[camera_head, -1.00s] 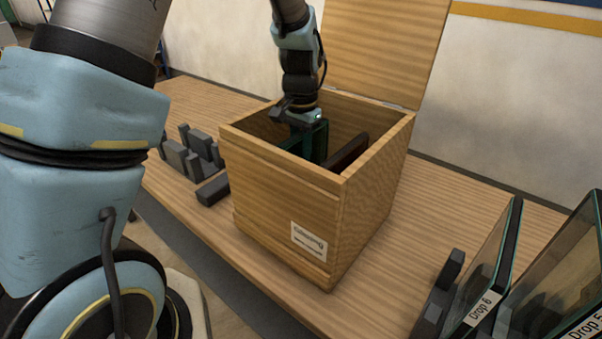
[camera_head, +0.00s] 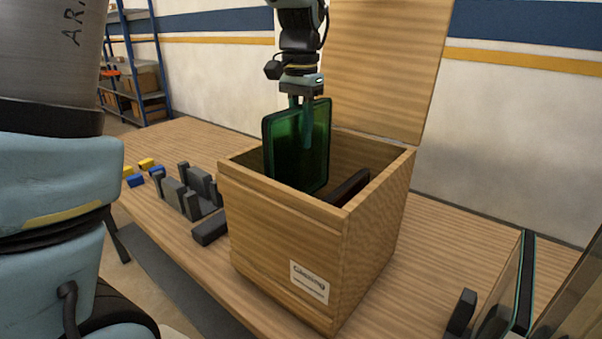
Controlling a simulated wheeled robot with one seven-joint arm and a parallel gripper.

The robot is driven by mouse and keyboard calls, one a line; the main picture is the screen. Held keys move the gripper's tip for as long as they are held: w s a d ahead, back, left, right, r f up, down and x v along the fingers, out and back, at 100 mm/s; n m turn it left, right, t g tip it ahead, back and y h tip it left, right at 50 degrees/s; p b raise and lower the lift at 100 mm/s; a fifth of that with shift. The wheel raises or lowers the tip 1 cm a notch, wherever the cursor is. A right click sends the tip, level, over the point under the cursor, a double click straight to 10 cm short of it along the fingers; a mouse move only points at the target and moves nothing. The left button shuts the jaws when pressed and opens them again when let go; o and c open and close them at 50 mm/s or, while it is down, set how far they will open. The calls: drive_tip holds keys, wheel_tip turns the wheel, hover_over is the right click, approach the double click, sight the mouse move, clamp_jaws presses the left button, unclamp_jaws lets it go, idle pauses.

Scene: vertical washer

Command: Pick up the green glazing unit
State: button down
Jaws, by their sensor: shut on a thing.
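The green glazing unit (camera_head: 297,155) is a dark green, framed, upright pane. My gripper (camera_head: 302,128) is shut on its top part from above, with one finger showing across its face. The unit stands mostly above the rim of the open wooden box (camera_head: 285,222), and its lower edge is hidden behind the box's front wall. The box bears a white label, and its lid stands open at the back.
Grey slotted racks (camera_head: 186,194) and a dark block (camera_head: 209,229) lie left of the box. Small yellow and blue blocks (camera_head: 137,181) are further left. Glass panels (camera_head: 526,283) stand at the right edge. The wooden table (camera_head: 440,225) has bare room right of the box.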

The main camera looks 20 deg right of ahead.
wheel_tip(320, 180, up, 14)
drive_tip(key=shift+r+b, duration=0.1)
drive_tip(key=shift+b, duration=0.7)
